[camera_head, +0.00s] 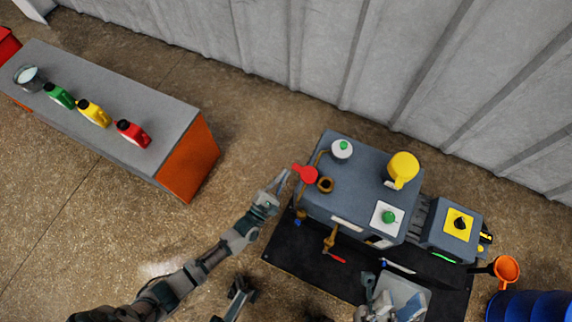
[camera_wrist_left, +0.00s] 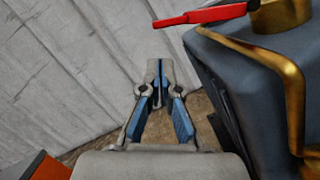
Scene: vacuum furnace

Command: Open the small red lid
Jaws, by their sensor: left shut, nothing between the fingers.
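The small red lid (camera_head: 305,174) sits at the left edge of the machine's top in the head view. It lies to the left of a round brass neck (camera_head: 325,185), whose dark opening shows uncovered. In the left wrist view the lid (camera_wrist_left: 205,15) appears nearly edge-on, sticking out left from the brass neck (camera_wrist_left: 283,14). My left gripper (camera_head: 281,180) is just left of the lid, apart from it in the wrist view. Its fingertips (camera_wrist_left: 160,68) are together and empty. My right gripper (camera_head: 372,284) is at the machine's front; its fingers are unclear.
The blue-grey machine (camera_head: 362,177) carries a yellow cap (camera_head: 403,166), green buttons and a brass pipe (camera_wrist_left: 290,75) near my left gripper. A bench (camera_head: 165,110) with several bottles stands at left. A corrugated wall (camera_head: 330,50) is behind. Floor between bench and machine is clear.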

